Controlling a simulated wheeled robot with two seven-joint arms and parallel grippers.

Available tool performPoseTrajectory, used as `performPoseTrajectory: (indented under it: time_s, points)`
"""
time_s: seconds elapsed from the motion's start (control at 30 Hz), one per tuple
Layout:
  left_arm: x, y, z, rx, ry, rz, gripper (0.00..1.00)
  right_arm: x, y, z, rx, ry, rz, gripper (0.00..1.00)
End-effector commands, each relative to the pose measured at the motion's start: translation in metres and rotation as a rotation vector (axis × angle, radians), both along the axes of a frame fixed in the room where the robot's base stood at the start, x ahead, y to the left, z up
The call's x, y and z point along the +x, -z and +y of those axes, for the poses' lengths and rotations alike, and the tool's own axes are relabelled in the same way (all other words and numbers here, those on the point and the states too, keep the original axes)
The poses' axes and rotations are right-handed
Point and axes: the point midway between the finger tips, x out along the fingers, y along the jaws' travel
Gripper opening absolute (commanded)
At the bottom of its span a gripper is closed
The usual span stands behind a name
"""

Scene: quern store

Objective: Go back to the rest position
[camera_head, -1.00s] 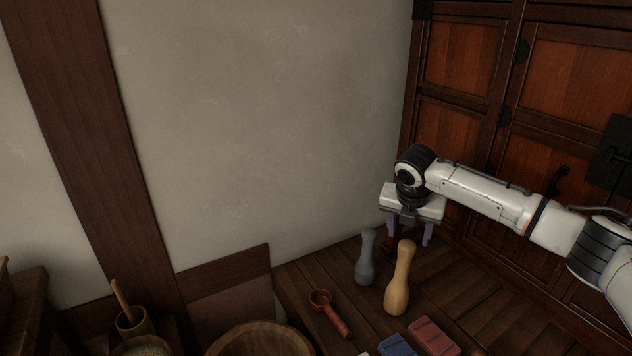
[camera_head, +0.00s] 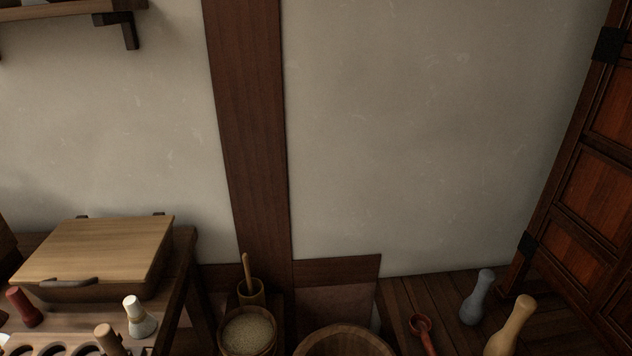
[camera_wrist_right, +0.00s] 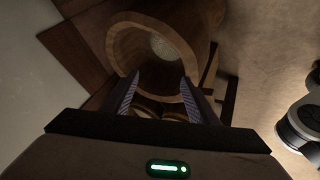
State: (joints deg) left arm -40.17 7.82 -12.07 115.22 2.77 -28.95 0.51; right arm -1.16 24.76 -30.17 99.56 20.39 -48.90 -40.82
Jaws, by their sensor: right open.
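My right gripper (camera_wrist_right: 158,90) shows in the right wrist view. Its two fingers stand apart with nothing between them. Beyond the fingertips is a large round wooden tub (camera_wrist_right: 118,42), with a pale round patch inside it. I cannot tell the distance between the fingers and the tub. Neither of my grippers shows in the head view, and my left gripper is in no view.
At left a table holds a lidded wooden box (camera_head: 98,250), a red pestle (camera_head: 24,306) and a white-topped one (camera_head: 138,316). A grain bowl (camera_head: 247,332), a wooden tub (camera_head: 345,338), a red scoop (camera_head: 421,328), grey (camera_head: 477,298) and tan (camera_head: 511,326) pestles line the front. A cabinet (camera_head: 590,190) stands right.

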Motion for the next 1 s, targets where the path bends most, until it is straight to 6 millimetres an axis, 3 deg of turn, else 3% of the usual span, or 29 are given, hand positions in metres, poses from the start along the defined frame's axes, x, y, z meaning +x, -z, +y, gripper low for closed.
performPoseTrajectory:
  time_s: [0.03, 0.17, 0.3, 0.5, 1.0]
  points:
    - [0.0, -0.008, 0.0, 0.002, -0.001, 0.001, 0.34, -0.02, -0.004, 0.01, 0.08, 0.083, 0.02, 0.54]
    - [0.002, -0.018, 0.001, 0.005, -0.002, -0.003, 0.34, -0.058, -0.012, 0.018, 0.265, 0.326, 0.053, 0.54]
    - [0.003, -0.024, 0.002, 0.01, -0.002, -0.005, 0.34, -0.095, -0.021, 0.009, 0.422, 0.578, 0.082, 0.54]
    - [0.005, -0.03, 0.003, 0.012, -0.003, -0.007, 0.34, -0.131, -0.03, -0.011, 0.536, 0.808, 0.096, 0.54]
    - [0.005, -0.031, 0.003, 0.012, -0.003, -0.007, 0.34, -0.132, -0.031, -0.013, 0.542, 0.821, 0.095, 0.54]
